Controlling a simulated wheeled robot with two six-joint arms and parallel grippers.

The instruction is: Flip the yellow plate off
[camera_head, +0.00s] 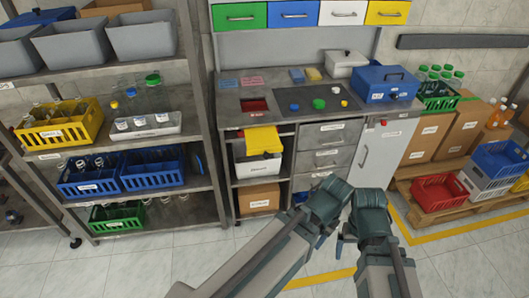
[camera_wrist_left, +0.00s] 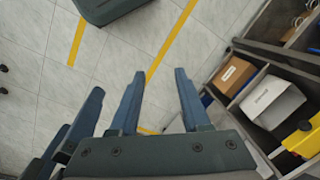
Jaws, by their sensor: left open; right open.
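A yellow piece (camera_head: 263,139) hangs over the front edge of the workbench, above a white bin (camera_head: 257,166). It also shows at the right edge of the left wrist view (camera_wrist_left: 303,140), partly cut off. My left gripper (camera_wrist_left: 157,80) is open with nothing between its fingers, over the tiled floor. In the head view my left gripper (camera_head: 321,236) and right gripper (camera_head: 350,238) are close together in front of the workbench, to the right of the yellow piece and apart from it. My right gripper is open; its fingers are largely hidden by its wrist.
A shelf rack with a yellow crate (camera_head: 62,134) is at left. A red crate (camera_head: 440,190) stands on a pallet at right. The floor ahead is clear.

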